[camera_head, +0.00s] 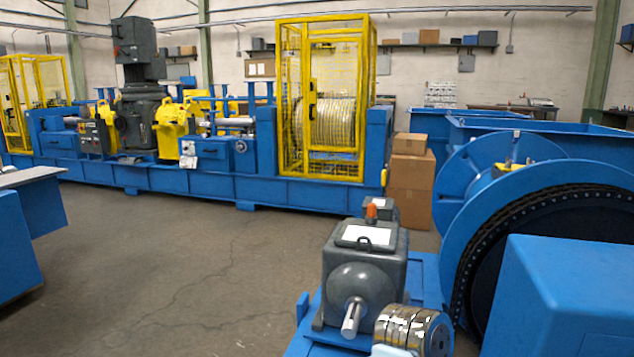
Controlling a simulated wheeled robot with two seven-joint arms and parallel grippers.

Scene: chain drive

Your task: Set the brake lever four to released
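I cannot pick out brake lever four for certain, and no label for it is readable. A small orange upright piece (371,211) stands behind the grey gearbox (365,268) in the right foreground. A small yellow and red piece (384,177) is at the right end of the long blue machine (230,188). I cannot tell whether either is a lever, or its setting. Neither of my grippers is in view.
A large blue reel (470,205) and a blue housing (565,300) fill the right side. Cardboard boxes (410,185) stand behind the gearbox. A yellow mesh cage (322,100) rises from the long machine. The grey floor (190,260) at centre left is clear.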

